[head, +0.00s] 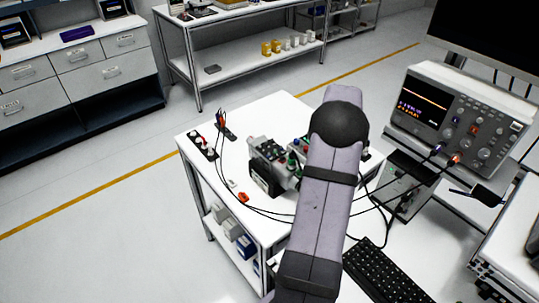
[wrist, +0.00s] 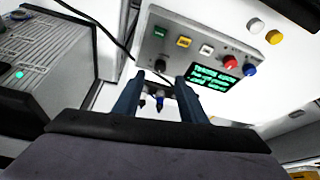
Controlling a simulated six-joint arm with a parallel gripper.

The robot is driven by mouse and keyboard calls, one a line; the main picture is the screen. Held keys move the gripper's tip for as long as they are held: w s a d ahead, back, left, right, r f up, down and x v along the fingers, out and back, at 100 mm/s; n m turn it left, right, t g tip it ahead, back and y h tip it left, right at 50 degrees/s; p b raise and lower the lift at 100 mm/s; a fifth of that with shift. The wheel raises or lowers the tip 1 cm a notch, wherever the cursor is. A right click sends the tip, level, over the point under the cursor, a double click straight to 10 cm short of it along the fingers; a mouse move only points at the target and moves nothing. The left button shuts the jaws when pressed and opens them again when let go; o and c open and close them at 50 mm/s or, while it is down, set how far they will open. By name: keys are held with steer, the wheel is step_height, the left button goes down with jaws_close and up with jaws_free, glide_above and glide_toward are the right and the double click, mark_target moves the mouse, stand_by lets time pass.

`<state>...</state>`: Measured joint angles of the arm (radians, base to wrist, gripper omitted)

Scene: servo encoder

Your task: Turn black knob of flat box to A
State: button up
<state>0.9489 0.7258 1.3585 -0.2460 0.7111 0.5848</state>
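In the wrist view, a flat grey box (wrist: 178,38) carries a row of green, yellow, white, red and blue buttons and a dark display (wrist: 212,74) with green text. A small black knob (wrist: 160,65) sits at its near left corner. My gripper (wrist: 159,77) is open, its two blue fingers apart. The knob shows between and just beyond the fingertips; I cannot tell whether they touch it. The knob's pointer and any letter A cannot be made out. In the head view, my arm hides the gripper and the knob.
In the head view, grey devices (head: 268,165) stand on the white table (head: 215,155) beside my arm. Black cables cross the table to an oscilloscope (head: 440,120) at right. A keyboard (head: 383,272) lies in front. The table's left part holds small parts and bare space.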

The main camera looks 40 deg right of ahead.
steer(key=w+a+r+n, duration=0.2)
steer(key=w+a, duration=0.1)
steer(key=a, duration=0.4)
steer(key=w+a+r+n+t+y+b, duration=0.1)
steer(key=w+a+n, duration=0.2)
steer(key=a, duration=0.5)
steer(key=w+a+r+n+y, duration=0.1)
steer(key=w+a+r+n, duration=0.1)
steer(key=a, duration=0.5)
steer(key=shift+w+a+r+n, duration=0.2)
steer(key=shift+w+r+n, duration=0.1)
steer(key=shift+w, duration=0.25)
steer(key=shift+a+y, duration=0.3)
steer(key=shift+a, duration=0.35)
steer(key=s+a+f+n+y, duration=0.1)
steer(key=s+a+f+n, duration=0.15)
steer(key=a, duration=0.65)
steer(key=s+a+f+n, duration=0.2)
steer(key=s+a, duration=0.2)
steer(key=a, duration=0.4)
steer(key=s+a+f+n+g+y, duration=0.15)
steer(key=s+a+f+n, duration=0.25)
steer(key=s+a, duration=0.7)
step_height(320, 180, down, 12)
steer(key=d+b, duration=0.1)
steer(key=b, duration=1.2)
steer(key=shift+s+d+f, duration=0.15)
steer(key=shift+s+f, duration=0.05)
steer(key=shift+s, duration=0.2)
